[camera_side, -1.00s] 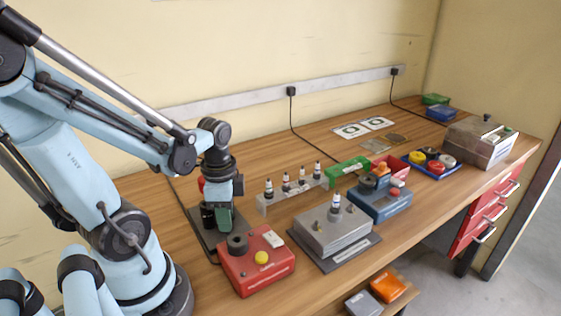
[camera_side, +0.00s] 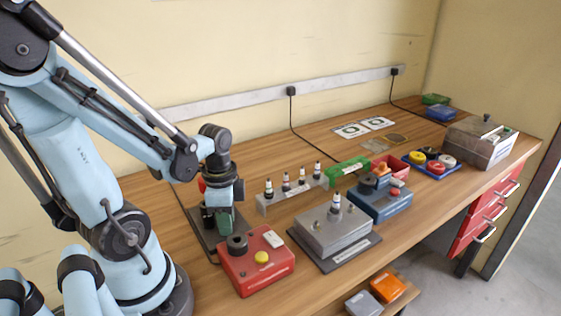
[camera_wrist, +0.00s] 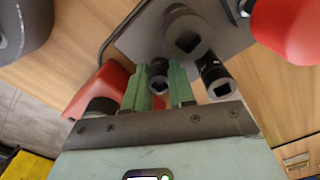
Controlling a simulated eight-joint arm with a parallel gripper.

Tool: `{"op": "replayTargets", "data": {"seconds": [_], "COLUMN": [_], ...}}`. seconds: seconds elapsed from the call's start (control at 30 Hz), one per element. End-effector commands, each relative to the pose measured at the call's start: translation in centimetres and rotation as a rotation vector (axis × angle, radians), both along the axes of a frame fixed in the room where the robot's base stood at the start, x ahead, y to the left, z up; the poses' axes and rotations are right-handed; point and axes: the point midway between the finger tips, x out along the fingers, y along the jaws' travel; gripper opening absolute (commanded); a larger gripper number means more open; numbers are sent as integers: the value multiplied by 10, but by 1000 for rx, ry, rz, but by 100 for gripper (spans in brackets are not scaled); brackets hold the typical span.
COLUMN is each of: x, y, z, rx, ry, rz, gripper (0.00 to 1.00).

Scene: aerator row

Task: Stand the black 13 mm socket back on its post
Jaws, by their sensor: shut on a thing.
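My gripper (camera_wrist: 159,88) has green fingers on either side of a small black socket (camera_wrist: 158,76), shut on it, with its square-holed end facing the wrist camera. Its size mark cannot be read. A larger black socket (camera_wrist: 187,36) and another black socket (camera_wrist: 214,78) stand close by over a dark grey plate (camera_wrist: 140,38). In the side view, my gripper (camera_side: 222,217) is low over the same plate (camera_side: 193,216), beside dark sockets (camera_side: 207,217). The fingers hide the held socket there. The post under the held socket is hidden.
A red box (camera_side: 256,265) with a yellow button stands right in front of the gripper. A red part (camera_wrist: 292,28) rises near the plate. To the right are a rack (camera_side: 290,192) of small fittings and a grey metal block (camera_side: 331,236). Bare wood lies behind the rack.

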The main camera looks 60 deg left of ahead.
Motion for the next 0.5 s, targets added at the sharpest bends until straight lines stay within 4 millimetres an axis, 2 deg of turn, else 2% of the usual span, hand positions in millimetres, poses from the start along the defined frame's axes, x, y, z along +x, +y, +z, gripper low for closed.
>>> {"op": "replayTargets", "data": {"seconds": [0.4,0.43,0.5], "x": [0,0,0], "y": [0,0,0], "z": [-8,-8,-8], "rx": [0,0,0], "ry": [0,0,0], "rz": [0,0,0], "gripper": [0,26,36]}}
